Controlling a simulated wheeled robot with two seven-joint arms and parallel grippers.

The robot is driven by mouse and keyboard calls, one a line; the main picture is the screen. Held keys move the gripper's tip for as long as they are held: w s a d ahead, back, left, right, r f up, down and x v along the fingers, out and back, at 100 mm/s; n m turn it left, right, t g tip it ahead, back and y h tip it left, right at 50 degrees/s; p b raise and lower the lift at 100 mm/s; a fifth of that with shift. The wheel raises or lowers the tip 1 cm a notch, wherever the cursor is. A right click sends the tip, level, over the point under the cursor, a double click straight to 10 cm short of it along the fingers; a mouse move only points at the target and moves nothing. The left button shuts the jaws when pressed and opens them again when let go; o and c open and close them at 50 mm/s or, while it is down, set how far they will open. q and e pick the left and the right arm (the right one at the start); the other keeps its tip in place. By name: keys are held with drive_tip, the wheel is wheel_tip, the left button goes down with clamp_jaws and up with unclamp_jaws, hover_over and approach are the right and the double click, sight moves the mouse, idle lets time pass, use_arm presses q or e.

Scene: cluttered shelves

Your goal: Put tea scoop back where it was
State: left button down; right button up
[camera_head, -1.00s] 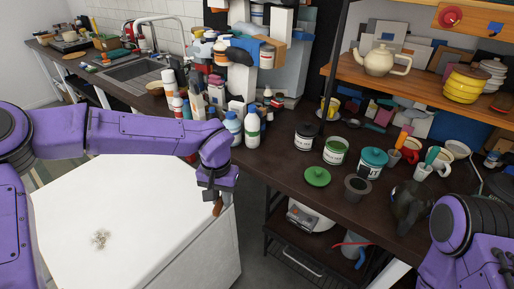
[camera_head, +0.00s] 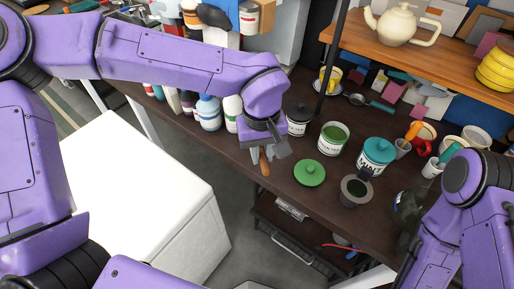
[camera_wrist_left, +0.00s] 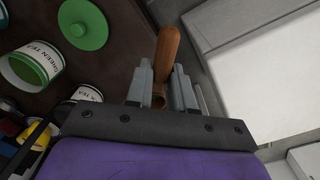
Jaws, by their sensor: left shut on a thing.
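My left gripper (camera_head: 266,146) is shut on the tea scoop (camera_head: 264,163), whose brown wooden end sticks out below the fingers. The gripper hangs over the front edge of the dark counter, left of the green lid (camera_head: 309,173). An open GREEN TEA tin (camera_head: 333,138) stands behind the lid. It also shows in the left wrist view (camera_wrist_left: 36,65). My right arm shows at the right, but its gripper is out of frame.
A dark-lidded tin (camera_head: 299,119), a teal-lidded MINT tin (camera_head: 375,156) and a dark cup (camera_head: 355,190) stand on the counter. Bottles (camera_head: 208,112) stand to the left. A shelf with a cream teapot (camera_head: 401,22) overhangs the back. A white-topped unit (camera_head: 120,190) stands at left.

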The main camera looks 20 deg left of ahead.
sight(262, 148)
use_arm(q)
drive_tip(key=s+d+r+n, duration=0.2)
drive_tip(key=s+d+n, duration=0.1)
drive_tip(key=s+d, duration=0.15)
drive_tip(key=shift+n, duration=0.4)
drive_tip(key=w+a+f+p, duration=0.1)
drive_tip(key=w+a+f, duration=0.1)
drive_tip(key=w+f, duration=0.1)
drive_tip(key=w+a+f+p, duration=0.1)
drive_tip(key=w+a+f, duration=0.1)
drive_tip(key=w+f, duration=0.1)
drive_tip(key=w+a+f+p, duration=0.1)
drive_tip(key=w+a+f, duration=0.1)
drive_tip(key=w, duration=0.3)
drive_tip(key=shift+w+a+f+p, duration=0.15)
drive_tip(key=shift+f+p, duration=0.05)
drive_tip(key=shift+f, duration=0.15)
drive_tip(key=shift+w+a+f+p, duration=0.1)
drive_tip(key=shift+f+p, duration=0.05)
drive_tip(key=shift+f, duration=0.2)
wheel_tip(262, 148, down, 2)
drive_tip(key=shift+f+p, duration=0.25)
drive_tip(key=shift+p, duration=0.2)
drive_tip(key=shift+f, duration=0.3)
drive_tip(key=shift+f, duration=0.1)
drive_tip(key=c, duration=1)
unclamp_jaws()
